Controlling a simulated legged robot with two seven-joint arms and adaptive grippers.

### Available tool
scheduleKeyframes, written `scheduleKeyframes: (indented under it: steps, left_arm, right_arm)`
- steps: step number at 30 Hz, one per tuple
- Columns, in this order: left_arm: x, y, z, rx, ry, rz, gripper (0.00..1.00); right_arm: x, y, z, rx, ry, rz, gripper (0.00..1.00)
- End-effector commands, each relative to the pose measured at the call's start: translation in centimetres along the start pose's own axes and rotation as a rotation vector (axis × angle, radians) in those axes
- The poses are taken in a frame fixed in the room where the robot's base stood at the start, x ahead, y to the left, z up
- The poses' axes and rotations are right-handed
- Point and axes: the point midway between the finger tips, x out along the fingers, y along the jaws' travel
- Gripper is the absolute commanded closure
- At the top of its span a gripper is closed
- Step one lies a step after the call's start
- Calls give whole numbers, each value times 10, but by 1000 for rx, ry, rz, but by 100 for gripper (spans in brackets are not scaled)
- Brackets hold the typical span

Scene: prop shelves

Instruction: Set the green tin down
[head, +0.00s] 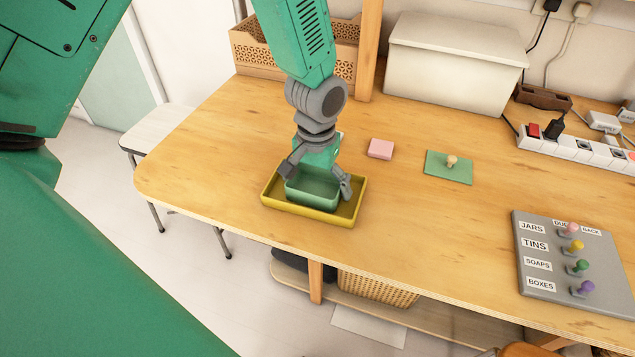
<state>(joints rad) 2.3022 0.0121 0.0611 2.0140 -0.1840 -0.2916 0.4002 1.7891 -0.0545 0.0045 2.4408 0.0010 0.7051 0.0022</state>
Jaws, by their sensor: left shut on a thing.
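The green tin (312,189) is an open-topped, rounded box. It is inside the yellow tray (345,216) on the wooden table, within the tray's rim. I cannot tell whether its base touches the tray floor. My left gripper (318,180) comes down from above and is shut on the tin, with one finger at its left side and one at its right. The gripper hides part of the tin's far side. My right gripper is not in view.
A pink block (380,149) and a green mat (448,168) with a small knob lie right of the tray. A labelled grey board (545,285) with coloured pegs, a power strip (570,148) and a white box (455,65) stand further right and back. The table's front edge is close to the tray.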

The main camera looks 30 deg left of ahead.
Motion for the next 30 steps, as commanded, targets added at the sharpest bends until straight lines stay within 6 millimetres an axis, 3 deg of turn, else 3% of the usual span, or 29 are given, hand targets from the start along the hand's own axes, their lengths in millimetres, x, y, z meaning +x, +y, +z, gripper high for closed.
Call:
scheduleKeyframes:
  steps: [2, 3, 14, 24, 30]
  left_arm:
    - [1, 0, 0, -1, 0, 0, 37]
    - [1, 0, 0, -1, 0, 0, 0]
    - [-8, 1, 0, -1, 2, 0, 0]
    - [-77, 0, -1, -1, 4, 1, 0]
    - [-109, 0, -1, -1, 2, 0, 0]
  right_arm:
    - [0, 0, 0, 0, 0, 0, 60]
    - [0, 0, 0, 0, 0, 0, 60]
    - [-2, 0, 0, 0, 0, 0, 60]
    - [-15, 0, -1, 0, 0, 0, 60]
    - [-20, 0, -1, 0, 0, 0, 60]
